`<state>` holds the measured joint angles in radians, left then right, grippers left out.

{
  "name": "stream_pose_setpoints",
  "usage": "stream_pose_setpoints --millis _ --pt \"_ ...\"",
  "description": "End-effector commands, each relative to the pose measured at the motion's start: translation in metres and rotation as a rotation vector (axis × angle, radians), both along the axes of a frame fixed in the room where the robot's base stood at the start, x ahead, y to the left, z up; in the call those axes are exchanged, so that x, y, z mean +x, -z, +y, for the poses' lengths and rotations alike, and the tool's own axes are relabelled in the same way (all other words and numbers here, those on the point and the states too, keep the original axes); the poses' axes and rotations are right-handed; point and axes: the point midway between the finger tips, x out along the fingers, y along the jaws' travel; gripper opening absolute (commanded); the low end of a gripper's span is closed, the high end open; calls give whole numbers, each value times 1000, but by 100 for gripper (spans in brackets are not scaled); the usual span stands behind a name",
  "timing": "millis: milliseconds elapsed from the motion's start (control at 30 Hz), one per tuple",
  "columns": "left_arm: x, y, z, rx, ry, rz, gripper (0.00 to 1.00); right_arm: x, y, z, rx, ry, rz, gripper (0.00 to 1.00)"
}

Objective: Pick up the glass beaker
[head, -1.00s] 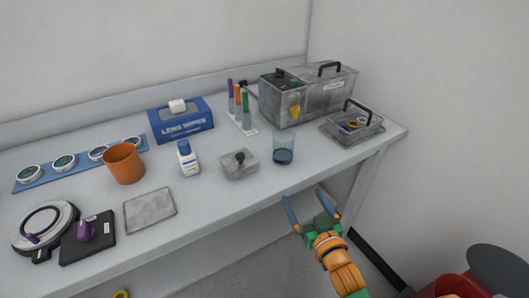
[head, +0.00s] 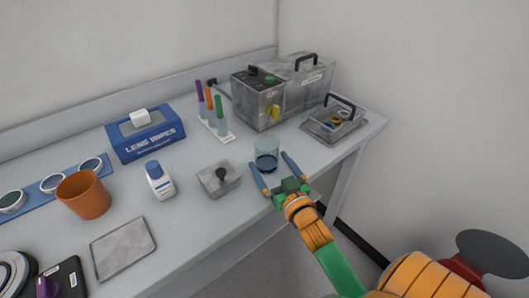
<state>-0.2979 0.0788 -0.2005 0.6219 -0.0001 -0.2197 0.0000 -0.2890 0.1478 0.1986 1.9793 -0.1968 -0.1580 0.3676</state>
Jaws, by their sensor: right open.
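The glass beaker (head: 266,153) is clear with dark blue-looking contents low inside. It stands upright on the grey bench near its front edge. My right gripper (head: 274,169) is open, with its two blue fingers pointing toward the beaker from the front. The fingertips look to be at either side of the beaker's lower part. I cannot tell whether they touch it. My left gripper is not in view.
A lidded grey box with a black knob (head: 218,178) sits close left of the beaker. A rack of coloured tubes (head: 216,128) and a large grey instrument (head: 283,97) stand behind.

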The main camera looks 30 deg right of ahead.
Motion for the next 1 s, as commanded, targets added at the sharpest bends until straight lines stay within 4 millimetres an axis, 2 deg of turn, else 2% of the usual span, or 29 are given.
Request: stream_pose_setpoints --millis 100,200,400,433,733,1000 --pt "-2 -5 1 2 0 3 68 24 -4 -5 1 0 -2 100" --pt "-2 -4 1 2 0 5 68 35 -3 -7 -1 0 0 100" --pt "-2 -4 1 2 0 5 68 37 -3 -7 0 0 0 100" --pt "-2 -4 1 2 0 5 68 37 -3 -7 0 0 0 97" --pt "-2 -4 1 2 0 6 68 37 -3 -7 0 0 0 17" --pt "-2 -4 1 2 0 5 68 37 -4 -7 0 0 -1 17"
